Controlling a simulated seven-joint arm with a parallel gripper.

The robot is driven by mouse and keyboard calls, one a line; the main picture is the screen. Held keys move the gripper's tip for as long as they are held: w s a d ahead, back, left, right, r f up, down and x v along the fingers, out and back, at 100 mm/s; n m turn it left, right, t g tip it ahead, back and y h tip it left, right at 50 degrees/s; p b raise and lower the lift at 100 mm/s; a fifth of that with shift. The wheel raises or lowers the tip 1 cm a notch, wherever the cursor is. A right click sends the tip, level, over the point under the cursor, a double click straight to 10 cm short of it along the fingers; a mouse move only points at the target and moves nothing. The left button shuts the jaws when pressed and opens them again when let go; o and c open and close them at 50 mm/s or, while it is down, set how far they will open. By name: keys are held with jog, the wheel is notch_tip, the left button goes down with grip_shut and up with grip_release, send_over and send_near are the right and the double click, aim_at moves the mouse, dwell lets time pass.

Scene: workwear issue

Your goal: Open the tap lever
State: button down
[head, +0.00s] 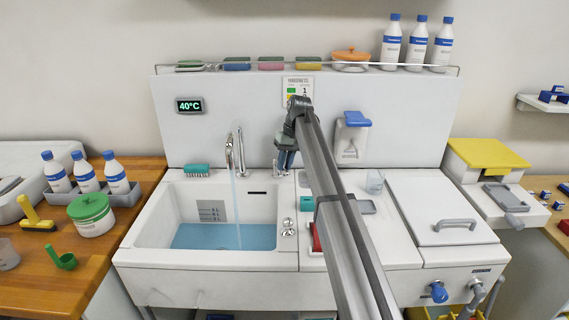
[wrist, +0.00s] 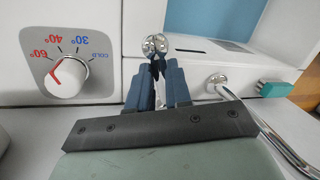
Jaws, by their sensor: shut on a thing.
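The chrome tap (head: 236,152) stands at the back of the white sink, and a pale stream of water (head: 237,195) falls from its spout into the basin. My gripper (head: 285,168) points down just right of the tap, over the back rim. In the wrist view my gripper (wrist: 158,62) has its blue fingers close together, shut on the tap lever, which is mostly hidden between them. A chrome bar with a rounded end (wrist: 218,82) shows beside the fingers, and the curved chrome pipe (wrist: 285,140) lies further right.
Blue water lies in the basin (head: 150,215). A teal brush (head: 197,170) sits on the back rim. A temperature dial (wrist: 68,75) shows in the wrist view. The wall display (head: 189,105) reads 40°C. A soap dispenser (head: 351,135) hangs right.

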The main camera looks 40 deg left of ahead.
jog(key=c, duration=1.1)
grip_release()
jog(key=shift+o, duration=0.2)
jog(key=v, duration=1.4)
jog(key=shift+f, duration=0.15)
